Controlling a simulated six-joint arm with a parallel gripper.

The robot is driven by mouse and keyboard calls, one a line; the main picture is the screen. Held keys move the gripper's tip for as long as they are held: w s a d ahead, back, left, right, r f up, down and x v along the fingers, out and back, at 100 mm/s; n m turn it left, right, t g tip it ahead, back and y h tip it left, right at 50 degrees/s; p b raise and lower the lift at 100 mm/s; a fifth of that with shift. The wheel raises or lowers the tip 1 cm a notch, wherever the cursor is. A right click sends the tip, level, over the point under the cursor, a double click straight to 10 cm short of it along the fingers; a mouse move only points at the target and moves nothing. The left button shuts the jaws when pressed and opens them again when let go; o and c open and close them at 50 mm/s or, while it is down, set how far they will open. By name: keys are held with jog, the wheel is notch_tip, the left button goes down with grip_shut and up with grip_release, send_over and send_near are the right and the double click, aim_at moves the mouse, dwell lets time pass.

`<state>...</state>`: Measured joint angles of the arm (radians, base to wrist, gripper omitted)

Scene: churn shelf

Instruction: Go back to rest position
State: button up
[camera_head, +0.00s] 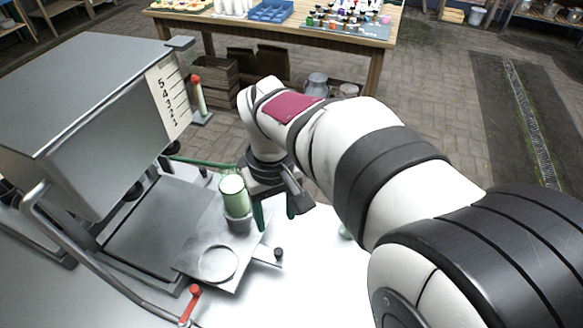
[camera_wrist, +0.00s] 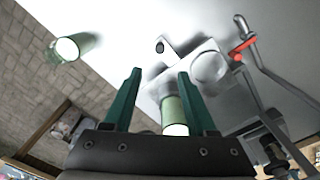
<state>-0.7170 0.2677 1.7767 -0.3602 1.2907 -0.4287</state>
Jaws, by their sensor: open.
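My gripper (camera_head: 275,221) has two dark green fingers, spread apart with nothing held between them. It is just right of a green cup with a pale top (camera_head: 235,196), which stands upright in a round seat on the machine's metal plate (camera_head: 205,240). In the wrist view the gripper (camera_wrist: 160,73) faces the plate, and the green cup (camera_wrist: 171,110) appears between the fingers, nearer the right one. I see no contact. My arm reaches in from the right and hides part of the table. A second green cup (camera_wrist: 75,47) stands apart near the table edge.
The grey machine (camera_head: 85,110) with a numbered scale fills the left. A red-tipped lever (camera_head: 189,303) is at its front, and an empty round seat (camera_head: 217,263) is on the plate. The white table (camera_head: 310,285) is clear at front. A wooden table (camera_head: 270,28) with bottles stands behind.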

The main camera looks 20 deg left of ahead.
jog(key=s+d+r+m, duration=0.1)
jog(key=d+r+m, duration=0.1)
jog(key=d, duration=0.3)
jog(key=s+d+r+m, duration=0.2)
jog(key=d+m, duration=0.1)
jog(key=d, duration=0.2)
jog(key=s+d+f+m+y, duration=0.1)
jog(key=s+d+f+m, duration=0.2)
jog(key=s+d+m, duration=0.6)
jog(key=s+d, duration=0.2)
jog(key=s, duration=0.1)
jog(key=shift+f+m+y, duration=0.3)
jog(key=shift+f+y, duration=0.05)
jog(key=shift+y, duration=0.05)
dwell(0.4)
